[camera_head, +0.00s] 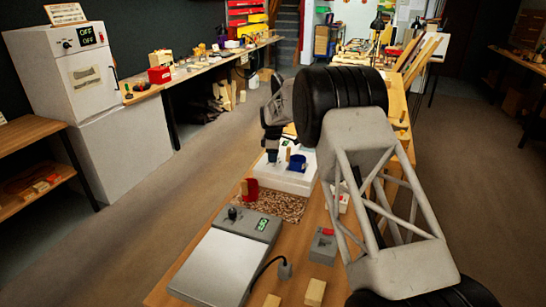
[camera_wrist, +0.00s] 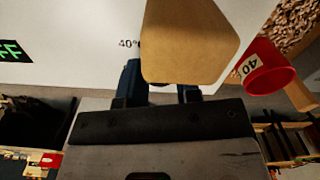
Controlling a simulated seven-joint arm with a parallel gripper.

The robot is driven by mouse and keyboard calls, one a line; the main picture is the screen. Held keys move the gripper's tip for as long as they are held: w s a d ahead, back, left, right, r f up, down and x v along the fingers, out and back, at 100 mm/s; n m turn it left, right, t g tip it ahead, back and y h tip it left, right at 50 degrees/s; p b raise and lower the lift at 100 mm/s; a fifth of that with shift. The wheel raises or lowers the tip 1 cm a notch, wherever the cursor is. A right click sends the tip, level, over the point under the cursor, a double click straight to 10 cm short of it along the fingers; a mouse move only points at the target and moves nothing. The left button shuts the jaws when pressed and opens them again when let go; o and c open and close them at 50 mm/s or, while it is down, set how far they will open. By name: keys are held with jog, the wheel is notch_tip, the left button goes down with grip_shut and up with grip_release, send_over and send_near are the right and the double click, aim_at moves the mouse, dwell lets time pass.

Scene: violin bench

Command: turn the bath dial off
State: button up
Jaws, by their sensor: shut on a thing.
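The white bath (camera_head: 298,184) stands on the bench beyond the speckled mat. Its white surface (camera_wrist: 75,50) fills the upper left of the wrist view, with a "40°" mark and a partly visible green display (camera_wrist: 10,51) showing "FF". My gripper (camera_head: 272,156) points down at the left part of the bath. In the wrist view its blue fingers are shut on a tan, wooden-looking piece (camera_wrist: 190,40), which hides what lies beneath it. I cannot make out a separate dial or whether this piece belongs to it.
A red cup (camera_head: 250,188), marked 40 in the wrist view (camera_wrist: 268,75), is by the speckled mat (camera_head: 282,207). Nearer are a grey hotplate (camera_head: 222,265), a red-button box (camera_head: 323,246) and wooden blocks (camera_head: 315,292).

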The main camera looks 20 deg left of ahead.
jog(key=o, duration=0.9)
jog(key=shift+r, duration=0.1)
jog(key=shift+r, duration=3.8)
